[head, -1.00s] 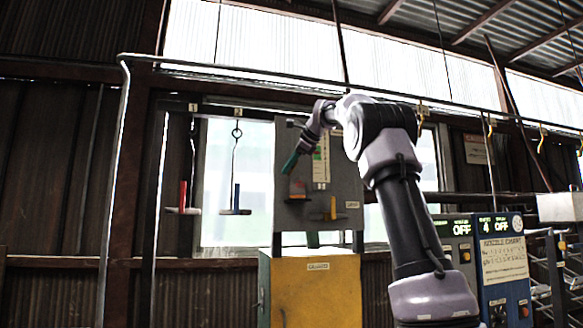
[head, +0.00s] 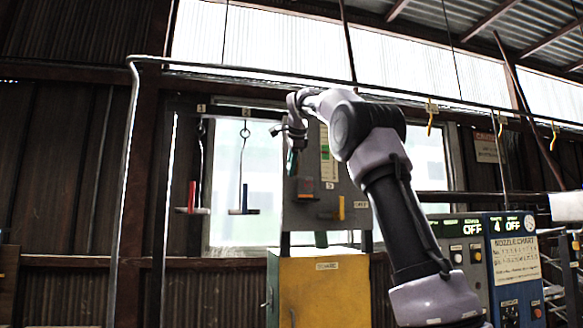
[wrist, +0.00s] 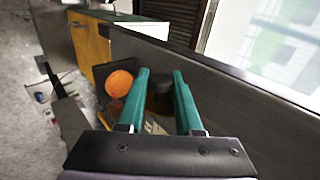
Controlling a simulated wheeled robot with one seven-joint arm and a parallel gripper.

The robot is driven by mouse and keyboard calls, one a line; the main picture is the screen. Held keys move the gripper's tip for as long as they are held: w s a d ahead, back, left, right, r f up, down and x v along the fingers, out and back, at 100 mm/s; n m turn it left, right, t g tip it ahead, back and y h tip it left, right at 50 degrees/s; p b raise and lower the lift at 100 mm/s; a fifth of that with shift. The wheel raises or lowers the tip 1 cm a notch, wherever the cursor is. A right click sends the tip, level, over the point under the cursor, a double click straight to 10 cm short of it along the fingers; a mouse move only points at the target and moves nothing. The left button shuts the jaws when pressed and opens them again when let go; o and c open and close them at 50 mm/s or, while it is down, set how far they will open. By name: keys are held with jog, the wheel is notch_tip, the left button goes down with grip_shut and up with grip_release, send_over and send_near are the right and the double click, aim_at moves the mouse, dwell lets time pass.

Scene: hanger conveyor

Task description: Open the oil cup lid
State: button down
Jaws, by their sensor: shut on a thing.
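My gripper (wrist: 160,73) has two teal fingers, standing a little apart on either side of a dark round piece (wrist: 158,92) that looks like a small lid or knob; most of it is hidden by the fingers. A round orange disc (wrist: 119,83) shows just left of the fingers in the wrist view. I cannot tell for sure which of the two is the oil cup lid. In the head view my gripper (head: 291,164) points down at the upper left of the grey panel (head: 345,192), and what it holds is not clear there.
The grey panel stands above a yellow cabinet (head: 320,292). A yellow handle (head: 341,208) sits at the panel's lower right. Hangers with a red rod (head: 192,195) and a blue rod (head: 244,198) hang to the left. Control boxes (head: 510,262) stand at the right.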

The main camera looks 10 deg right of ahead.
dwell(0.3)
jog(key=c, duration=0.6)
grip_release()
jog(key=v, duration=1)
jog(key=shift+s+r, duration=0.25)
jog(key=shift+s, duration=0.05)
jog(key=s+f+n, duration=0.4)
jog(key=s+f, duration=0.7)
jog(key=f, duration=0.1)
jog(key=s+f+n+g+y, duration=0.1)
jog(key=s+f+n, duration=0.4)
jog(key=s+f, duration=0.6)
jog(key=s+f+n+y, duration=0.1)
jog(key=s+f+n, duration=0.3)
jog(key=s+f, duration=0.7)
notch_tip(320, 180, down, 4)
jog(key=shift+d+r+n+g, duration=0.1)
jog(key=shift+d+n+g, duration=0.05)
jog(key=shift+n+g, duration=0.25)
